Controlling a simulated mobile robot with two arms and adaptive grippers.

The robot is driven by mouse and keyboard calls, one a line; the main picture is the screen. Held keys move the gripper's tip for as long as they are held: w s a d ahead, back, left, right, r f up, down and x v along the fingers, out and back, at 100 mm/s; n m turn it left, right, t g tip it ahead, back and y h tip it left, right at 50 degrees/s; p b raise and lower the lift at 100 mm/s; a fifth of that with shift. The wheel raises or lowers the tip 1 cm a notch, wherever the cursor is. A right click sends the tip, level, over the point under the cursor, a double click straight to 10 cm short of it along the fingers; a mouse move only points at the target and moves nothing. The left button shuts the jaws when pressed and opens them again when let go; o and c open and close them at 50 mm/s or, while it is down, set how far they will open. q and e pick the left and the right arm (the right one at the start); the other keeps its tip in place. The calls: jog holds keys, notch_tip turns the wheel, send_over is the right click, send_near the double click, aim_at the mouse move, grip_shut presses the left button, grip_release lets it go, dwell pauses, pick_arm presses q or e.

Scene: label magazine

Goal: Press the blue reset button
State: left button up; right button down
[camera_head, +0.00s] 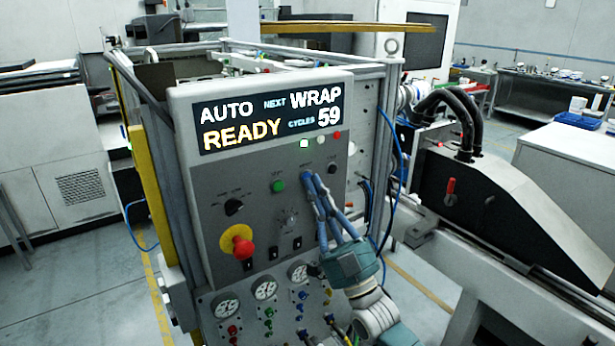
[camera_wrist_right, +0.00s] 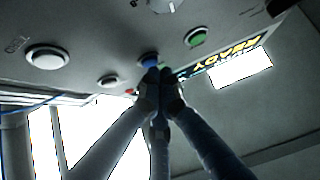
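The blue button (camera_wrist_right: 149,60) sits on the grey control panel (camera_head: 205,190) of the machine. In the wrist view its blue side shows just beyond my fingertips. In the head view my right gripper (camera_head: 309,178) reaches up from the lower right, and its fingertips cover most of the button. My right gripper's fingers (camera_wrist_right: 160,78) are drawn together at the tips with nothing between them. The tips are at or very close to the button; I cannot tell whether they touch it. My left gripper is not in view.
A green button (camera_head: 278,186) is left of the blue one. A black knob (camera_head: 234,207) and a red emergency stop (camera_head: 241,247) on yellow lie further left. The display (camera_head: 270,112) above reads AUTO, READY, NEXT WRAP, CYCLES 59. Gauges (camera_head: 264,287) sit below.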

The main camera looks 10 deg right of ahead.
jog(key=shift+s+d, duration=0.15)
jog(key=shift+s, duration=0.25)
jog(key=s, duration=0.1)
jog(key=s+d+p, duration=0.1)
jog(key=s, duration=0.2)
jog(key=shift+s+d+p, duration=0.35)
jog(key=shift+p, duration=0.05)
jog(key=shift+w+f, duration=0.1)
dwell(0.4)
